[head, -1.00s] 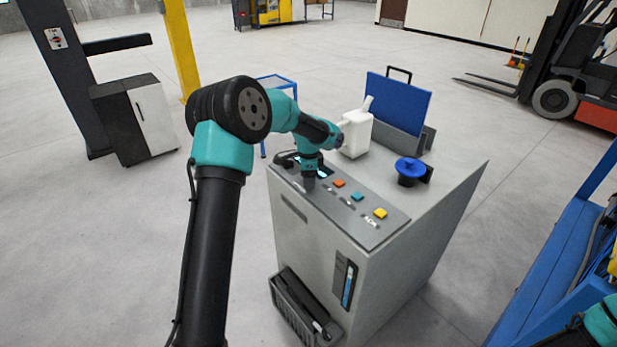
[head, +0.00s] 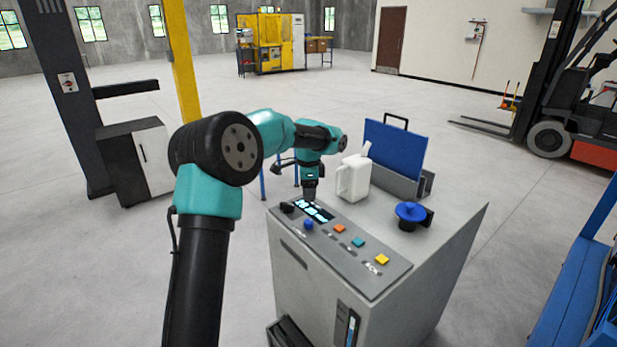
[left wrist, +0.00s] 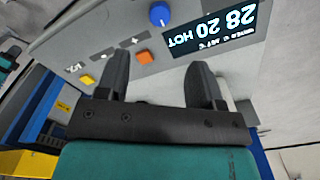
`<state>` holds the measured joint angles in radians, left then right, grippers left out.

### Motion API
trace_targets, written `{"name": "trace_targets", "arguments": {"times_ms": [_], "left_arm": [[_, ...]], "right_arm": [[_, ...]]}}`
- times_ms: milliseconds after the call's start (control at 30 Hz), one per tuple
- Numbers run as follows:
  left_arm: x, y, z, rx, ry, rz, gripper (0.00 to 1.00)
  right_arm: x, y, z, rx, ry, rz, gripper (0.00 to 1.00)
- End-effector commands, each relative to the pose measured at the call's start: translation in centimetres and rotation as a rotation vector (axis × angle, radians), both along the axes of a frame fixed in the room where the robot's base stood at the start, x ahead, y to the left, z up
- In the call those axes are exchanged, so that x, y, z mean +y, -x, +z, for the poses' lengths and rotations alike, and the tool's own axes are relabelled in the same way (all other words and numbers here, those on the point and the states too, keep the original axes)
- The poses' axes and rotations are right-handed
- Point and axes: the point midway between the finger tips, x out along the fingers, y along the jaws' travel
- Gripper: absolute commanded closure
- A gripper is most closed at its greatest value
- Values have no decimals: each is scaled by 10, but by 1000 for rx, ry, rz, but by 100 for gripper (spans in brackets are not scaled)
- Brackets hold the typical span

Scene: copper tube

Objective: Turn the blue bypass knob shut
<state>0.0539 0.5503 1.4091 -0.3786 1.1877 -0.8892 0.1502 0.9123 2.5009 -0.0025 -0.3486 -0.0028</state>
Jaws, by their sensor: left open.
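A small round blue knob (head: 308,224) sits on the sloped control panel of the grey cabinet, just below the lit display (head: 314,211). In the left wrist view the knob (left wrist: 160,14) is at the top middle, beyond the fingertips, with a white mark on its face. My left gripper (head: 310,194) is over the far left part of the panel, close to the display and apart from the knob. The left wrist view shows its two fingers (left wrist: 158,72) spread, with nothing between them. My right gripper is out of view.
Orange (head: 339,229), teal (head: 358,242) and yellow (head: 382,259) buttons run along the panel. A white jug (head: 353,180), a blue board (head: 395,150) and a blue-topped valve (head: 410,212) stand on the cabinet. A black knob (head: 287,207) is left of the display.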

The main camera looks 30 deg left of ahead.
Motion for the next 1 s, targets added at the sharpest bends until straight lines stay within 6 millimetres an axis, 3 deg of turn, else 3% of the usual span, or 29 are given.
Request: {"name": "trace_targets", "arguments": {"times_ms": [100, 333, 1000], "left_arm": [[0, 0, 22, -3, 1, 1, 39], [0, 0, 44, -1, 1, 1, 39], [-7, -3, 41, -12, 2, -7, 39]], "right_arm": [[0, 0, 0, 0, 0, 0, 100], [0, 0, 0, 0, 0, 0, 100], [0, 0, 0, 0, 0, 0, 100]]}}
